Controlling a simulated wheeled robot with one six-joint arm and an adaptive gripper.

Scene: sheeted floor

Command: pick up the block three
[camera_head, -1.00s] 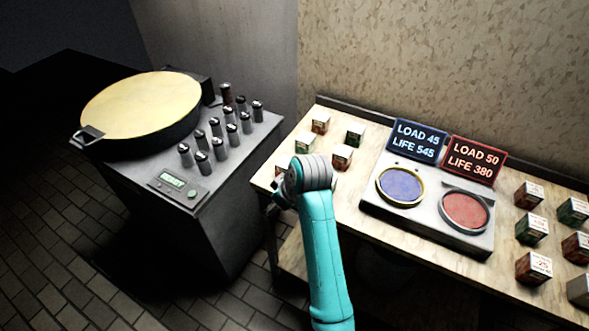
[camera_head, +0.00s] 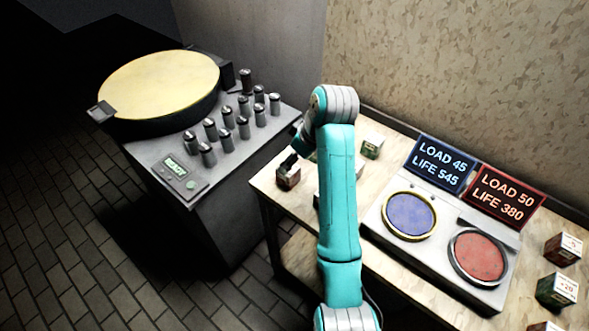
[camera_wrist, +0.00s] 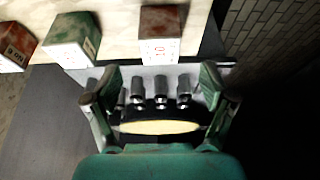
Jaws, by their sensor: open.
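Several small labelled blocks stand on the wooden table (camera_head: 268,183). A dark red block (camera_head: 288,178) is at the table's left end in the head view, close to a dark finger of my gripper (camera_head: 291,161). A green block (camera_head: 372,147) stands farther back. In the wrist view, a red block with a white label (camera_wrist: 160,36) is ahead of my open, empty gripper (camera_wrist: 160,74). A green block (camera_wrist: 72,40) and another red block (camera_wrist: 14,46) are to its left. I cannot tell which block is three. My arm hides part of the block group.
A console with a blue dish (camera_head: 409,214), a red dish (camera_head: 478,256) and two LOAD/LIFE signs is right of my arm. More blocks (camera_head: 556,290) are at far right. Left is a grey machine (camera_head: 150,160) with a yellow disc (camera_head: 160,82) and several knobs.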

